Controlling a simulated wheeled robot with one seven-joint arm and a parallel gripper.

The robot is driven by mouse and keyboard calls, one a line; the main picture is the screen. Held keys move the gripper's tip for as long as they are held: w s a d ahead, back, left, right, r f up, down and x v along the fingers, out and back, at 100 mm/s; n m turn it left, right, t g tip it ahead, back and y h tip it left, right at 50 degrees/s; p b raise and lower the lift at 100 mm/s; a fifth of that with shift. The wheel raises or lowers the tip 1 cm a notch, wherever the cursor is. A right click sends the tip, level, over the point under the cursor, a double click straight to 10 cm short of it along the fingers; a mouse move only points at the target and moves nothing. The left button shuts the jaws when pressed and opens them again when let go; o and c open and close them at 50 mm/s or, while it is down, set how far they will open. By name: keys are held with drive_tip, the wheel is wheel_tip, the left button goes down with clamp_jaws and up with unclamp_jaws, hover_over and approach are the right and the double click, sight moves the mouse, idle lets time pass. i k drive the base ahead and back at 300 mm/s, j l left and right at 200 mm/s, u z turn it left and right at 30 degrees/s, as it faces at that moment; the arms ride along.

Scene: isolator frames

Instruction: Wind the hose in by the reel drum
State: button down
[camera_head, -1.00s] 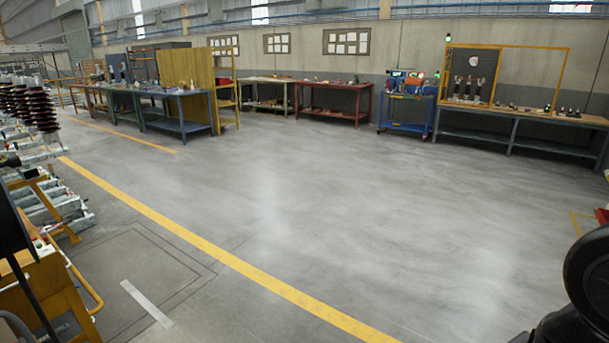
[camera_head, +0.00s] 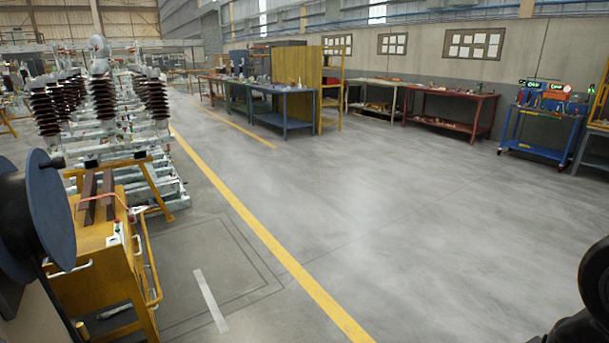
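A large reel (camera_head: 52,212) with round blue-grey side discs stands at the left edge, close to me, and is partly cut off by the frame. It looks like the reel drum. I cannot make out a hose on it or on the floor. My gripper is not in view. A dark rounded part at the lower right edge looks like a link of my own arm.
A yellow cart (camera_head: 105,245) with a side handle stands just right of the reel. Insulator equipment (camera_head: 120,130) stands behind it. Workbenches (camera_head: 285,105) and a blue trolley (camera_head: 540,130) line the far side. The grey floor (camera_head: 390,230) is open beyond the yellow line.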

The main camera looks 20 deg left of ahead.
sight(34, 204)
drive_tip(key=i+u, duration=0.15)
drive_tip(key=u, duration=0.25)
drive_tip(key=i+l+u, duration=0.15)
drive_tip(key=u, duration=0.25)
drive_tip(key=i+l+u, duration=0.15)
drive_tip(key=u, duration=0.25)
drive_tip(key=l+u, duration=0.25)
drive_tip(key=u, duration=0.15)
drive_tip(key=i+l+u, duration=0.15)
drive_tip(key=l+u, duration=0.25)
drive_tip(key=i+l+u, duration=0.15)
drive_tip(key=u, duration=0.2)
drive_tip(key=i+l+u, duration=0.1)
drive_tip(key=l+u, duration=0.25)
